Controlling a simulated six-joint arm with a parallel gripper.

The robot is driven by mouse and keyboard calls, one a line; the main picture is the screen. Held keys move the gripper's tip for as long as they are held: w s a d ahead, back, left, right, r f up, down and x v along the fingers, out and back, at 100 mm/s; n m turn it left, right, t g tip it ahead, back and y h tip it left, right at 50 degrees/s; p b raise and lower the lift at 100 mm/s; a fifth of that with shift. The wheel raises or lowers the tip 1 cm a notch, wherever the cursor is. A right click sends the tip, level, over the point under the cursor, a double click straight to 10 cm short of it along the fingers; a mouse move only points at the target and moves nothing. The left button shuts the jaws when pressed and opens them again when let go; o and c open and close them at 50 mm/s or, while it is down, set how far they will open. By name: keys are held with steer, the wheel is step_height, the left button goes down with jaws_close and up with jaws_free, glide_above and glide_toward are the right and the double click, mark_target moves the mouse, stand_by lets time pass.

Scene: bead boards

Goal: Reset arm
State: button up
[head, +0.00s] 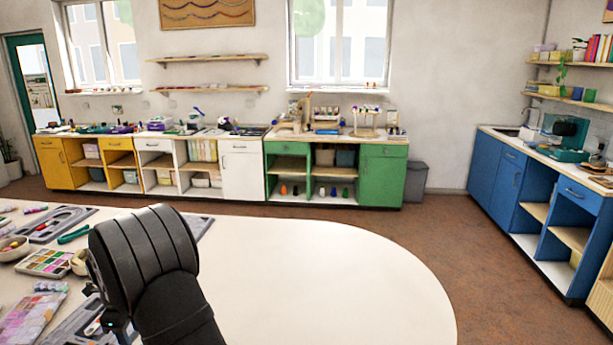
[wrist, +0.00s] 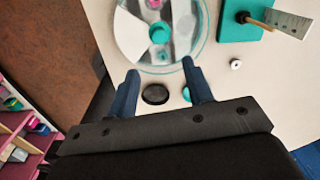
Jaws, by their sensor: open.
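In the head view my dark arm covers the left middle of the white table (head: 320,270), and the gripper itself is not visible there.
A black round piece (wrist: 155,94) and a small white ring (wrist: 236,65) lie near the fingers. Bead boards (head: 62,222), a green tool (head: 74,235) and a bead box (head: 44,262) crowd the table's left. Its right is clear.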

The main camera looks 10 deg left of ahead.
step_height(320, 180, up, 6)
steer(key=m, duration=0.7)
steer(key=shift+w+f, duration=0.1)
steer(key=shift+w, duration=0.05)
stand_by(1.5)
